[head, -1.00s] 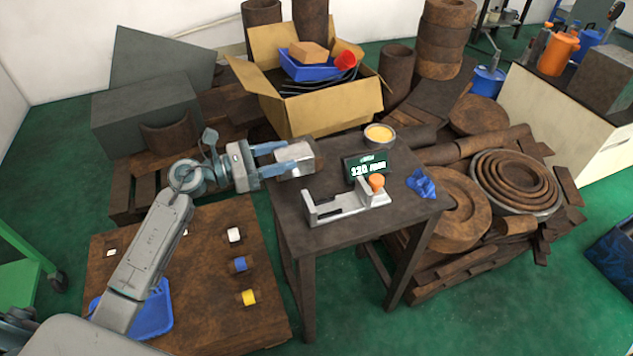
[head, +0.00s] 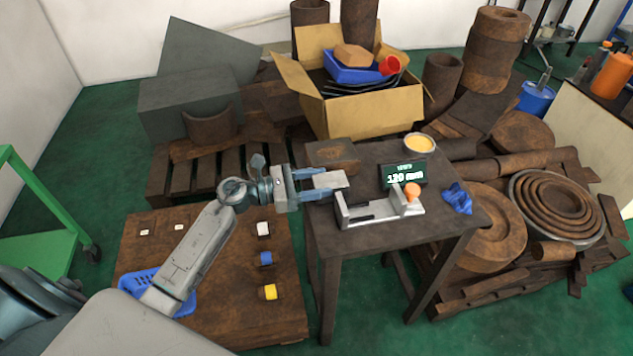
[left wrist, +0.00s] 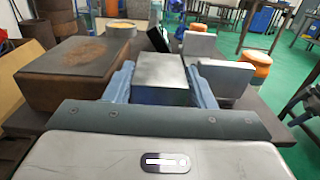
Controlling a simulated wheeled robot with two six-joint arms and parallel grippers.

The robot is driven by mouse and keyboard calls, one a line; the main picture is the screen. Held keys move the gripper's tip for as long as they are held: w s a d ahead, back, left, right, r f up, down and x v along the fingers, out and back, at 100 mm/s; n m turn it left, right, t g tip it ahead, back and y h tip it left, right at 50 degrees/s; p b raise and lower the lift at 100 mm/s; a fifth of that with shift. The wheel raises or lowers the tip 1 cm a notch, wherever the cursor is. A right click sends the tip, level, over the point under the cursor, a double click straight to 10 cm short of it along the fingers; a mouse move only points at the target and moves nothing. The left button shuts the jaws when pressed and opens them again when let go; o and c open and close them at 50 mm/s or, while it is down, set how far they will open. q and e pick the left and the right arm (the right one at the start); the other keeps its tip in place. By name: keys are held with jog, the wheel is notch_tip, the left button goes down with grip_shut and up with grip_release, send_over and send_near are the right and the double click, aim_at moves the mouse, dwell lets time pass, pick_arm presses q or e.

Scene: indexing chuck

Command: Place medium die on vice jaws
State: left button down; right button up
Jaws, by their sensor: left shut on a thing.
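My left gripper (head: 318,187) is shut on a grey metal block, the die (head: 329,179); in the left wrist view the die (left wrist: 163,74) sits between the two blue fingers. It is held at the left side of the dark table, just behind and left of the vice. The vice (head: 378,214) is light grey with an upright jaw at its left end and an orange knob (head: 412,190) at its right. In the left wrist view the vice jaw (left wrist: 225,79) stands just right of the gripper, apart from the die. My right gripper is not in view.
A brown block (head: 333,155) lies on the table (head: 355,249) behind the gripper. A display reading 120 mm (head: 403,174), a tin with yellow contents (head: 420,144) and a blue cloth-like item (head: 457,199) are on the table. A lower board (head: 222,271) holds small coloured pieces.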

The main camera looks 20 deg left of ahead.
pick_arm(q)
jog(key=c, duration=1)
grip_release()
jog(key=shift+o, duration=0.5)
jog(key=shift+r, duration=0.1)
